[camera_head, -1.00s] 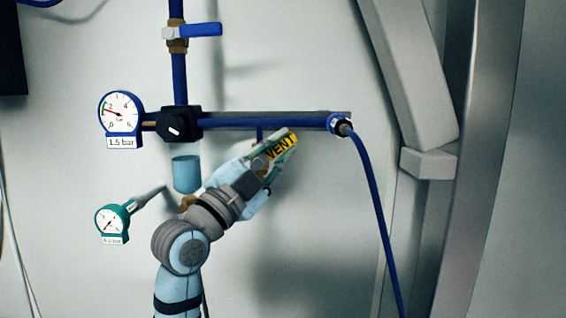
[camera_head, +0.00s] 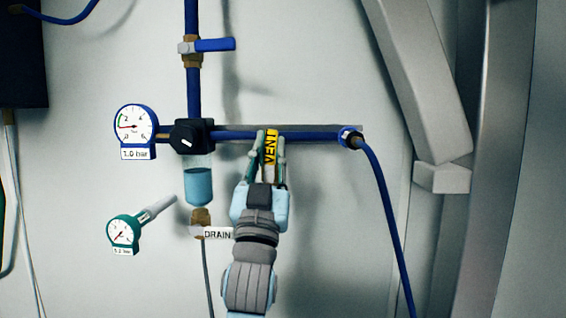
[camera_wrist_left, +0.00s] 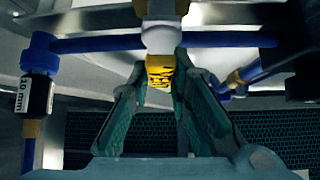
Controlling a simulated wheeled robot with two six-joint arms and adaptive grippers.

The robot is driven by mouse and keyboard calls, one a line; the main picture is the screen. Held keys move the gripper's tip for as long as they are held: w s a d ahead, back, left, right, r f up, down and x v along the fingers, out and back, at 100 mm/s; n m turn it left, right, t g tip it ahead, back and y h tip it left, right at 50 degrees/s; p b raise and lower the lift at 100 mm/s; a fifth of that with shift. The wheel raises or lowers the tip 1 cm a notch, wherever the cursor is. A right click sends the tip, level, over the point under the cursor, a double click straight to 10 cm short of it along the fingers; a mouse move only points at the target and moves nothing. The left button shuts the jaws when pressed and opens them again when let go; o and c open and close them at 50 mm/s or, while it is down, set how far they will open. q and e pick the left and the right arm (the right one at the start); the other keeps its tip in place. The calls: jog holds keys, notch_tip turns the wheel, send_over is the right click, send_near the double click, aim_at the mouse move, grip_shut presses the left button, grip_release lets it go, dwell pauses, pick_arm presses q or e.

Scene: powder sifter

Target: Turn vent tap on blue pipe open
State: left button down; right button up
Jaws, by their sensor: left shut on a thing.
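The blue pipe (camera_head: 318,136) runs level along the wall. The yellow tag lettered VENT (camera_head: 271,148) stands upright below it, on the vent tap, whose body is mostly hidden by the fingers and tag. My left gripper (camera_head: 270,144) points up at the pipe from below, one finger on each side of the tag, shut on the vent tap. In the left wrist view the yellow handle (camera_wrist_left: 160,72) sits between the two fingertips, under a pale round fitting (camera_wrist_left: 161,38). My right gripper is not in view.
A blue-rimmed gauge (camera_head: 135,126) labelled 1.0 bar is at the pipe's left. A water bowl (camera_head: 199,186) hangs above a DRAIN tag (camera_head: 218,234), close to my arm. A green gauge (camera_head: 124,232) is lower left. A blue hose (camera_head: 385,220) hangs at right.

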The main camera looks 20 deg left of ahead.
pick_arm(q)
jog(key=shift+a+f+n+g+y+b, duration=0.1)
jog(key=shift+f+n+g+y+b, duration=0.1)
jog(key=shift+n+y, duration=0.25)
jog(key=shift+a+f+n+g+y+b, duration=0.1)
jog(key=shift+n+y+b, duration=0.05)
jog(key=shift+n+y, duration=0.3)
jog(key=shift+r+y, duration=0.1)
jog(key=shift+y, duration=0.2)
jog(key=c, duration=1.5)
grip_release()
jog(key=shift+r, duration=0.1)
jog(key=shift+s, duration=0.1)
jog(key=shift+s, duration=0.1)
jog(key=v, duration=0.7)
jog(key=shift+s, duration=0.15)
